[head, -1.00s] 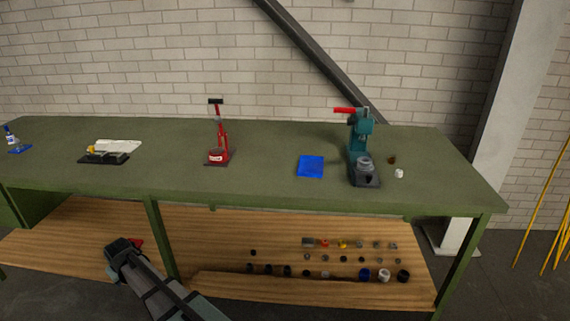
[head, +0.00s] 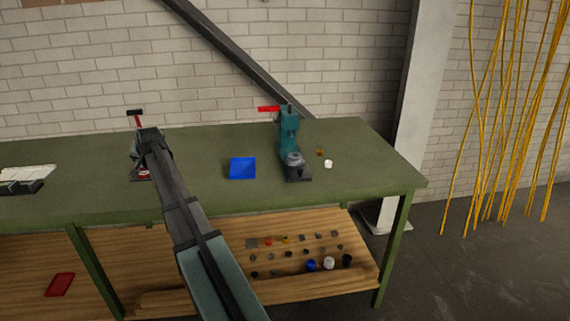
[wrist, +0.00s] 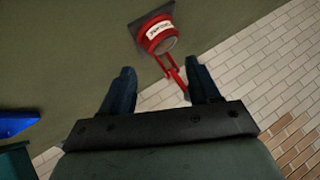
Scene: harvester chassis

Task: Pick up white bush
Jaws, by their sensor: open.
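A small white bush (head: 328,163) stands on the green table to the right of the teal press. Another white round piece (head: 328,263) sits on the wooden lower shelf, between a blue and a black one. I cannot tell which is meant. My gripper (head: 149,138) is over the left part of the table, in front of the red stand, far left of both white pieces. In the wrist view my gripper (wrist: 161,82) is open, with nothing held between its fingers. No white bush shows in the wrist view.
The red stand (wrist: 160,36) is just beyond my fingertips in the wrist view. A blue tray (head: 242,169) and the teal press (head: 289,135) stand on the table (head: 380,170), left of the bush. Several small parts lie on the lower shelf (head: 205,262).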

